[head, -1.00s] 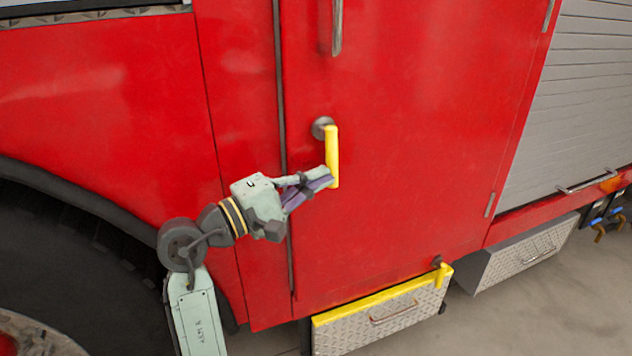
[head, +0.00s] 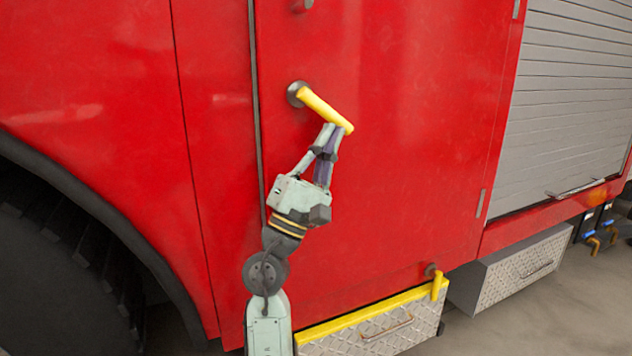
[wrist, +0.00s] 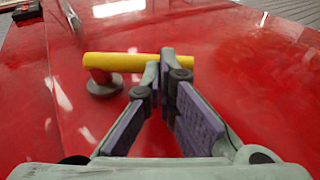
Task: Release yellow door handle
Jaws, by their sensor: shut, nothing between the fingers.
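The yellow door handle (head: 328,112) is on the red door (head: 400,150). It slants down to the right from its round grey mount (head: 296,92). My gripper (head: 333,130) is just below and against or very near the handle's free lower end. In the wrist view the yellow bar (wrist: 112,61) runs level, and my fingertips (wrist: 160,64) overlap its right end. The fingers are shut with nothing between them. Whether the tips touch the bar cannot be told.
A yellow-edged metal step (head: 365,330) sits low at the door's front. A large black wheel (head: 60,270) is at the left. A grey roller shutter (head: 575,100) is to the right. The door face right of the handle is clear.

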